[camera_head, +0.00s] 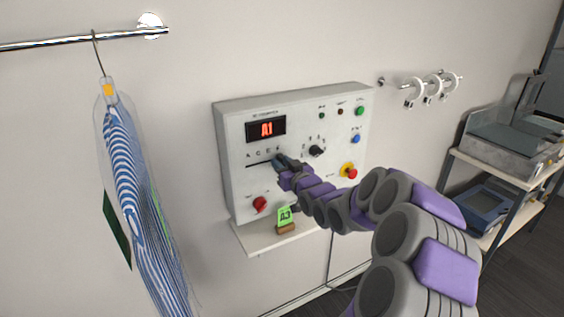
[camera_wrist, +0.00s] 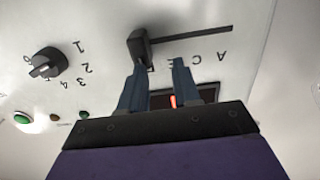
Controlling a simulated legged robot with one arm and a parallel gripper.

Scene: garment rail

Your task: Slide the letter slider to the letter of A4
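The white control panel (camera_head: 235,165) is on the wall, and its red display (camera_head: 266,129) reads "A1". Its letter slot (camera_head: 256,163) lies under a row of letters starting with A. The black letter slider (camera_wrist: 139,46) is at the left end of the visible slot in the upside-down wrist view, away from the A. In the head view my gripper hides it. My gripper (camera_head: 277,160) is at the slot. Its fingers (camera_wrist: 160,64) are apart with nothing between them. The left fingertip overlaps the slider's lower end; I cannot tell whether they touch.
A black number dial (camera_head: 316,151), a red knob (camera_head: 260,204), a red button on yellow (camera_head: 350,171) and a blue button (camera_head: 356,139) are on the panel. A green "A3" card (camera_head: 285,215) stands on the shelf (camera_head: 257,241) below. A bagged striped garment (camera_head: 135,190) hangs left.

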